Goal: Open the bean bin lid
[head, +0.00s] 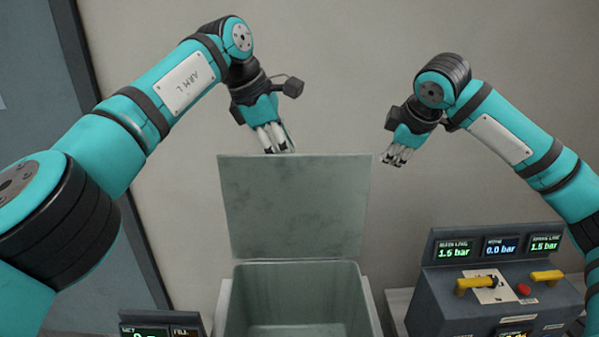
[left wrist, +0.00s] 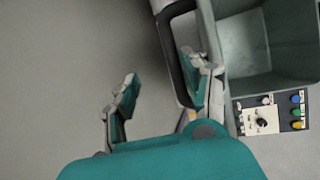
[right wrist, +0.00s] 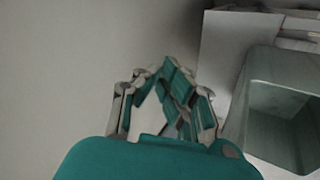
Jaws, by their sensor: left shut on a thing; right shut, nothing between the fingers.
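The grey-green bean bin lid (head: 295,205) stands upright at the back of the bean bin (head: 297,268), and the bin's mouth is open. The bin also shows in the left wrist view (left wrist: 262,45) and the right wrist view (right wrist: 285,120). My left gripper (head: 277,146) is at the lid's top edge, shut on the lid. In the left wrist view its fingers (left wrist: 160,80) look apart, and the exact grip is unclear. My right gripper (head: 395,157) is shut and empty, in the air to the right of the lid. Its fingers (right wrist: 165,90) are together in the right wrist view.
A control console (head: 495,285) with yellow handles, a red button and pressure displays stands right of the bin. A small display panel (head: 160,326) is at the lower left. A plain wall (head: 340,60) is behind, and a grey door (head: 35,90) is at left.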

